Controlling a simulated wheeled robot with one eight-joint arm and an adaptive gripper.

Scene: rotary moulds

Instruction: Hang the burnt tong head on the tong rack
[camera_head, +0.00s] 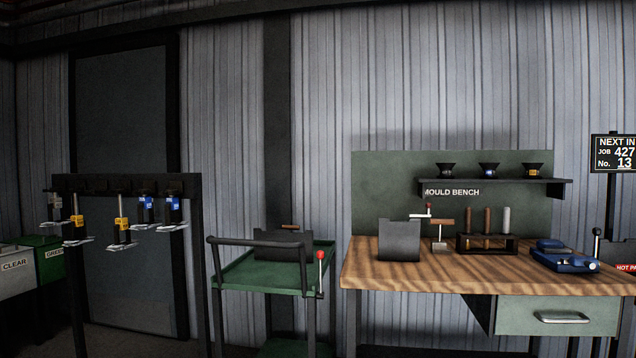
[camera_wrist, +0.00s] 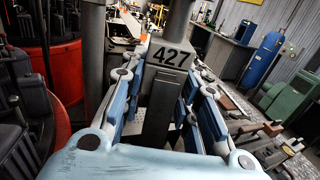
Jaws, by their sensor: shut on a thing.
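I cannot tell whether this block is the burnt tong head. In the head view the dark tong rack (camera_head: 122,184) stands at the left. Several tong heads hang from it, some with yellow tags (camera_head: 123,224) and some with blue tags (camera_head: 172,205). The leftmost tong head (camera_head: 55,208) looks darker and greyer. Other hooks show between them. My gripper is not in the head view.
A green cart (camera_head: 270,272) with a red-knobbed lever stands right of the rack. The wooden mould bench (camera_head: 440,275) holds tools and a blue device (camera_head: 565,257). Bins (camera_head: 45,260) stand at far left. A sign (camera_head: 615,153) reads job 427, No. 13.

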